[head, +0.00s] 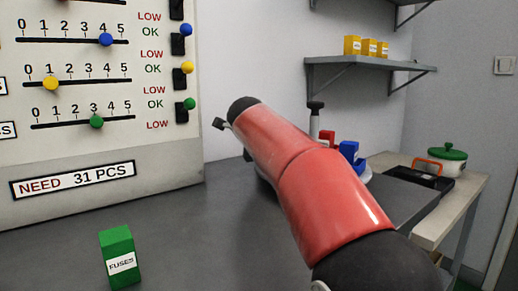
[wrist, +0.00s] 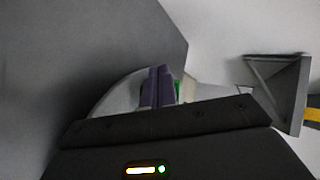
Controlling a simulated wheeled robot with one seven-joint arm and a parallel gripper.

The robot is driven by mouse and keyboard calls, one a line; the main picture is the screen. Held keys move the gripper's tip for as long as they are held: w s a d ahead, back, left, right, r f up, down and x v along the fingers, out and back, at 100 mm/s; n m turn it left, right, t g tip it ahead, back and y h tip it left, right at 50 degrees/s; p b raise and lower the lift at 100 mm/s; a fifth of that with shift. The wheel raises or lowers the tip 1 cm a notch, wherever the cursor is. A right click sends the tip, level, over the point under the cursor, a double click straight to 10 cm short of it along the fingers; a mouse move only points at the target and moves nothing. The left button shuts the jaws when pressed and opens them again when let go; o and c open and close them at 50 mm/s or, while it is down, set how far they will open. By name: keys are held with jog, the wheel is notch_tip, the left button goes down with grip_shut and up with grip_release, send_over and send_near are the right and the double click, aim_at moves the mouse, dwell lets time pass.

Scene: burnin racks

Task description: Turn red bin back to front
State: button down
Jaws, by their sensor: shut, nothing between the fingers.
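A small red bin (head: 327,136) shows in the head view just right of my raised red arm, towards the back of a round pale stand. A blue bin (head: 349,152) is beside it, nearer. A grey post with a black top (head: 315,105) rises behind my arm. The pale stand (head: 364,177) is mostly hidden by the arm. In the wrist view my gripper (wrist: 159,72) shows as two dark fingers side by side, shut and empty. Beyond them are a pale rounded surface (wrist: 118,93) and a sliver of green.
A green fuses box (head: 119,257) stands on the grey bench, front left. A slider panel (head: 100,100) stands behind it. A shelf (head: 365,62) holds yellow boxes.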

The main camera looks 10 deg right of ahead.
jog(key=shift+w+d+m+g+h+b, duration=0.3)
jog(key=shift+w+d+m+g+h, duration=0.2)
jog(key=shift+w+d+m+h, duration=0.35)
dwell(2.6)
